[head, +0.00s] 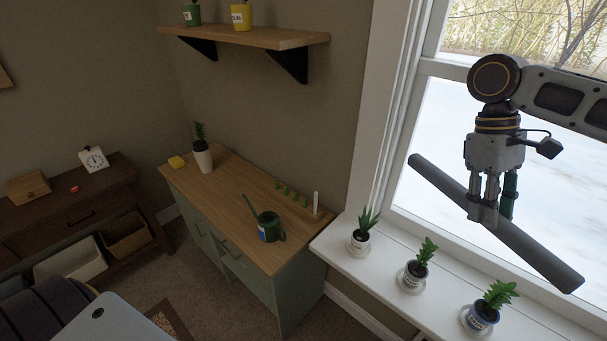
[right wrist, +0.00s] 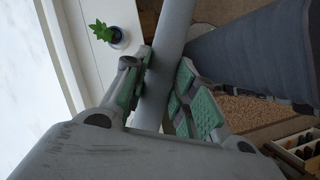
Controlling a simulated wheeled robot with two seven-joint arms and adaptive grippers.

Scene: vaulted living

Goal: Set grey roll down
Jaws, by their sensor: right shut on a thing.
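The grey roll (head: 445,190) is a long thin tube, held tilted in front of the window, its left end higher in the head view. My right gripper (head: 490,208) is shut on the roll near its middle, above the white window sill. In the right wrist view the roll (right wrist: 172,50) runs between the green-padded fingers (right wrist: 158,98). The roll is clear of the sill and the plants in the head view. My left gripper is not in view.
Potted plants on saucers (head: 361,240) (head: 414,273) (head: 480,318) line the sill (head: 400,301). A wooden-topped cabinet (head: 222,202) holds a green watering can (head: 268,228), a white-potted plant (head: 203,160) and a candle-like white stick (head: 316,203). A dark side table (head: 60,215) stands left.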

